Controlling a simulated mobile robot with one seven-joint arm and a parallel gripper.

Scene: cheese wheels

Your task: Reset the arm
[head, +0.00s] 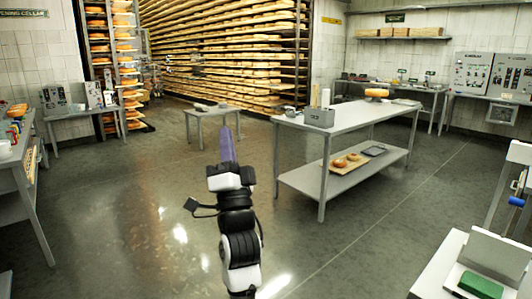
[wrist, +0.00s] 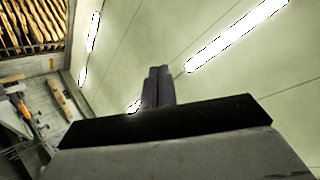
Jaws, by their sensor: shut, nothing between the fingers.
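My arm stands upright at the middle of the head view. My gripper (head: 227,142) is at its top end, with the purple-grey fingers pointing up. In the wrist view the two fingers of my gripper (wrist: 158,88) lie side by side against each other, with nothing between them. The wrist view looks up at the pale ceiling (wrist: 140,40) with bright strip lights (wrist: 235,35). My gripper touches nothing and is apart from the tables.
A steel table (head: 350,112) with a cheese wheel (head: 377,93) stands to the right. A low table (head: 212,112) stands behind my gripper. Shelves of cheese wheels (head: 225,45) line the back. A green block (head: 480,285) lies at bottom right. The floor (head: 130,200) to the left is clear.

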